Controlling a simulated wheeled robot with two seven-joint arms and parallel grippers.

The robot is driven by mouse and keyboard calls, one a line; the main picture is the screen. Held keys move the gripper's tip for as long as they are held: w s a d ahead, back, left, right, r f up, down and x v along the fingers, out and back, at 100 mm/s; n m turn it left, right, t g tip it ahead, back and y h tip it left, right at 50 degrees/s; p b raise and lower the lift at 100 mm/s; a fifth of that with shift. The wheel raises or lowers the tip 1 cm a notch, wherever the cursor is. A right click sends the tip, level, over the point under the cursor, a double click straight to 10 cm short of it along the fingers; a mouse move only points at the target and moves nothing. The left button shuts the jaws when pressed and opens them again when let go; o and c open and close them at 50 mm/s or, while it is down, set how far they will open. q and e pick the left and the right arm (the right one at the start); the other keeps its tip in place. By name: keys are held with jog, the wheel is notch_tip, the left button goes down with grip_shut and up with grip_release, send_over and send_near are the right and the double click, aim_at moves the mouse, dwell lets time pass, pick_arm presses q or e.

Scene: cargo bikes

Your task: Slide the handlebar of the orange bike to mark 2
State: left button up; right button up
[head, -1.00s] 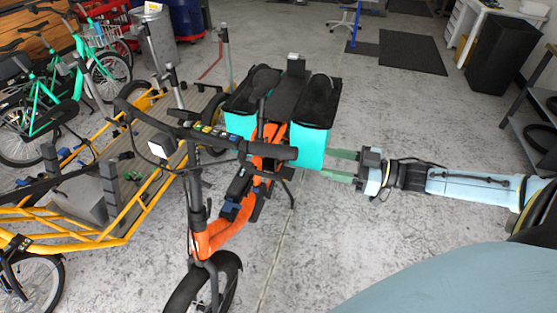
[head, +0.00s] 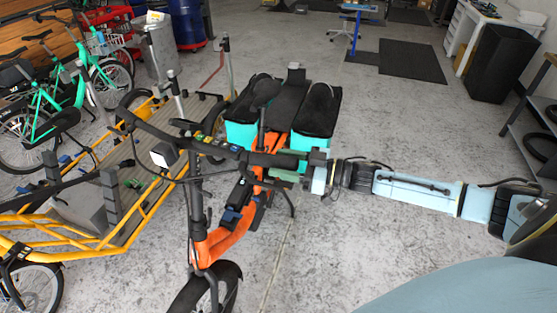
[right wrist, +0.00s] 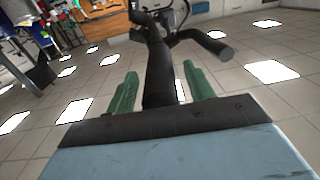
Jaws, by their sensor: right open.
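The orange bike (head: 228,238) stands left of centre in the head view. Its black handlebar (head: 222,146) runs from upper left to a grip end at my right gripper (head: 284,166). The gripper's green fingers are open, one on each side of that grip. In the right wrist view the black handlebar grip (right wrist: 159,72) lies between the two fingers of my right gripper (right wrist: 162,78), with gaps at both sides. Small coloured pieces (head: 208,140) sit along the bar near its middle; I cannot read any mark numbers. My left gripper is not in view.
Turquoise panniers with black tops (head: 318,110) stand behind the handlebar. A yellow cargo bike (head: 150,198) is close on the left, with green bikes (head: 40,118) beyond it. A black bin (head: 496,62) stands far right. The floor between is clear.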

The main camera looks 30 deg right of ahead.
jog(key=shift+w+a, duration=0.5)
jog(key=shift+w, duration=0.05)
jog(key=shift+c, duration=0.3)
